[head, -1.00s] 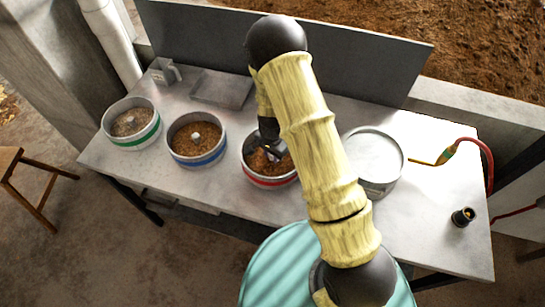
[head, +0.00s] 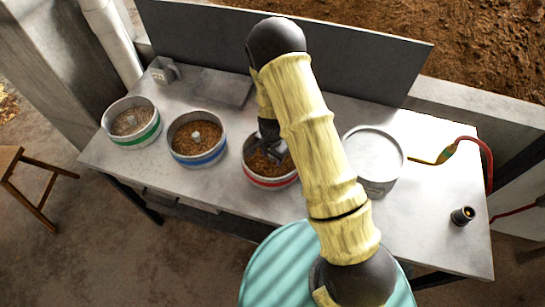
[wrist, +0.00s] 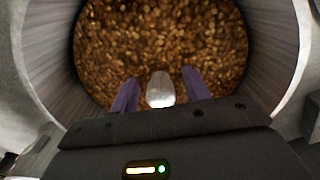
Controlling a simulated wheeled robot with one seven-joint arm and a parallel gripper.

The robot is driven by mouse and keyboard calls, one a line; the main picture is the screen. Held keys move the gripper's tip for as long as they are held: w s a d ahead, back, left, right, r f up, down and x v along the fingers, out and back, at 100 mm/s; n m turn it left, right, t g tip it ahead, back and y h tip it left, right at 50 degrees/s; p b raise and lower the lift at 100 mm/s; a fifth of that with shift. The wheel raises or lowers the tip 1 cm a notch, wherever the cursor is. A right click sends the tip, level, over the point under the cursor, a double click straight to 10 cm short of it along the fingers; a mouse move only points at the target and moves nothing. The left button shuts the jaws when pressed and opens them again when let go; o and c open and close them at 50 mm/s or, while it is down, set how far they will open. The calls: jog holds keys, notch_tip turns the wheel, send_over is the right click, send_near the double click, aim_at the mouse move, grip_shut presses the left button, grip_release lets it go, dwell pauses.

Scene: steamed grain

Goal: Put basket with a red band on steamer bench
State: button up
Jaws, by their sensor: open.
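The basket with a red band (head: 271,183) stands on a long grey table (head: 235,200), left of my arm. It is round, grey-walled and holds brown grain. My gripper (head: 270,153) is over its opening, pointing down. In the wrist view the two purple fingers (wrist: 161,92) are apart, one on each side of a pale central knob (wrist: 160,88). The knob shows between them with gaps; I cannot tell how deep the fingers reach. My arm hides the basket's right edge. I cannot tell which surface is the steamer bench.
Baskets with a blue band (head: 198,160) and a green band (head: 135,142) stand to the left. A lidded grey pot (head: 374,155) is close on the right. A torch with a red hose (head: 447,153) and a black cup (head: 463,216) lie beyond. A grey panel (head: 370,62) stands behind.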

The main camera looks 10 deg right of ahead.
notch_tip(320, 180, up, 12)
jog(key=shift+r+b, duration=0.1)
jog(key=shift+b, duration=0.9)
jog(key=s+d+r+n+t, duration=0.2)
jog(key=s+d+r+n, duration=0.7)
jog(key=s+r, duration=0.3)
jog(key=shift+s+d+r+t, duration=0.35)
jog(key=shift+s+d, duration=0.15)
jog(key=shift+s, duration=0.7)
